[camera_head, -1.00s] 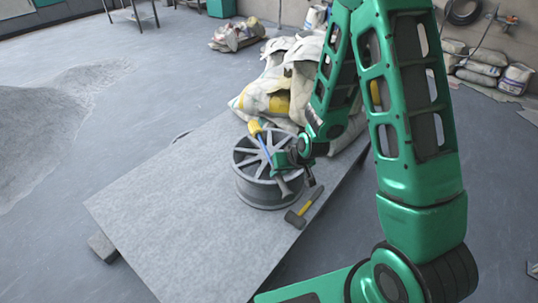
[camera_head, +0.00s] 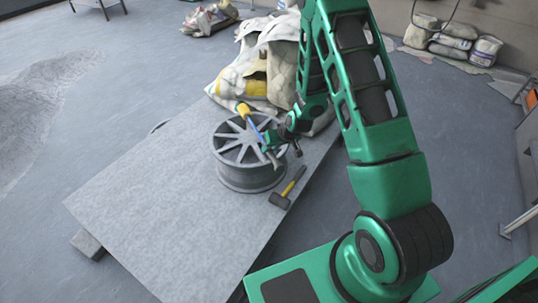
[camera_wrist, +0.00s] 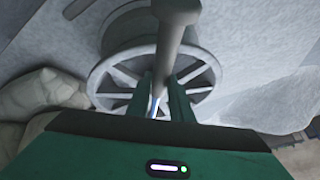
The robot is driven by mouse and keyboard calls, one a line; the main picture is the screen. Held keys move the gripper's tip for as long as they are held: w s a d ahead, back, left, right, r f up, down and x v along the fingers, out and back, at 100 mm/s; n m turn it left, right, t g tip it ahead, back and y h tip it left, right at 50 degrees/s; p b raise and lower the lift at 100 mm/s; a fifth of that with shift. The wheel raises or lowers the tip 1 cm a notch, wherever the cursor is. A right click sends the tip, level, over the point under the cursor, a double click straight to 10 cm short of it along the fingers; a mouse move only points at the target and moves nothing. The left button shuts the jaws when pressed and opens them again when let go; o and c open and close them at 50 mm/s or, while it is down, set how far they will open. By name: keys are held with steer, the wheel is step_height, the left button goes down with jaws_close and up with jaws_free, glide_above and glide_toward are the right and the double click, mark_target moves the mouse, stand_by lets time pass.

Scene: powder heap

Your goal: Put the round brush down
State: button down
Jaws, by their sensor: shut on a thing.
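The round brush (camera_head: 257,131) has a yellow end, a blue shaft and a grey end. My gripper (camera_head: 268,141) is shut on it and holds it tilted over the spoked wheel rim (camera_head: 250,178) in the head view. Whether the brush touches the rim cannot be told. In the wrist view the grey part of the brush (camera_wrist: 174,42) stands large in front of the gripper's fingers (camera_wrist: 162,98). The rim's spokes (camera_wrist: 112,78) show behind it, and a bit of blue shaft shows between the fingers.
The wheel rim lies flat on a grey board (camera_head: 150,215). A mallet with a yellow and black handle (camera_head: 289,188) lies to its right. Pale sacks (camera_head: 250,72) are heaped behind. The board's left and front parts are bare. A grey powder heap (camera_head: 35,110) is at far left.

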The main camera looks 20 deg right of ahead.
step_height(320, 180, down, 4)
steer(key=shift+r, duration=0.2)
steer(key=c, duration=1.6)
jaws_free()
steer(key=v, duration=1.2)
steer(key=shift+r, duration=0.15)
